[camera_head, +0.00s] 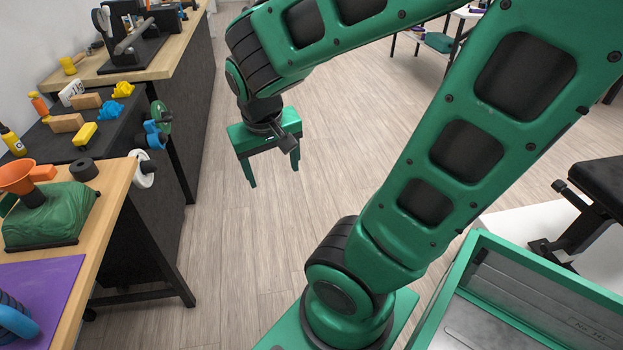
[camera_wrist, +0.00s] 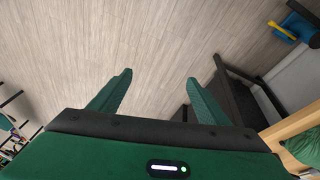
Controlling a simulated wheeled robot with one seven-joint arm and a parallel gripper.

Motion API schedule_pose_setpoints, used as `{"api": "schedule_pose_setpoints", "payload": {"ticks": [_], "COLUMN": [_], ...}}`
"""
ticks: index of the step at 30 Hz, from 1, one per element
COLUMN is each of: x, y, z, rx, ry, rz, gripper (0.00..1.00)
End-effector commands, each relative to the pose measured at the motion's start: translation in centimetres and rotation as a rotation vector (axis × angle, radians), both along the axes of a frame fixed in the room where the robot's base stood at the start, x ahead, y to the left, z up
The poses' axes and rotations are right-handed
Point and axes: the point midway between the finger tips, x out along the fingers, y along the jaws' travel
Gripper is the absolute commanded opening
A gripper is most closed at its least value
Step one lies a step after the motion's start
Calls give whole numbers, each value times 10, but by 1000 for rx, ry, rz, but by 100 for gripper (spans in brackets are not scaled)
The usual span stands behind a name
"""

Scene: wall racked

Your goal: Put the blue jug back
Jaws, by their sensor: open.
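A blue rounded object (camera_head: 14,320), cut off by the lower left picture edge, rests on a purple mat (camera_head: 52,280) on the near wooden table. It may be the blue jug; too little of it shows to be sure. My gripper (camera_head: 273,174) hangs over open floor to the right of the tables, well apart from that object. Its fingers point down and are spread with nothing between them. The wrist view also shows my gripper (camera_wrist: 158,78) open, with only floor between the fingertips.
The near wooden table (camera_head: 112,190) also holds an orange funnel (camera_head: 17,177), a green bag-like object (camera_head: 55,215) and a black roll (camera_head: 84,169). A dark bench (camera_head: 100,142) behind holds blocks and small tools. A padded bench (camera_head: 597,185) stands at right. The floor between is clear.

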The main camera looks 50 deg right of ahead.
Motion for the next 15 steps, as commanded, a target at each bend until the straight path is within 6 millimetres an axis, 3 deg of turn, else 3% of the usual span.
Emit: {"api": "schedule_pose_setpoints", "payload": {"ticks": [3, 7, 10, 15], "x": [-45, -82, -100, -111], "y": [-19, -24, -24, -22], "z": [4, 9, 12, 14], "rx": [90, 176, 220, 249], "ry": [75, 131, 155, 169], "rz": [-71, -107, -118, -121], "gripper": [70, 70, 70, 70]}}
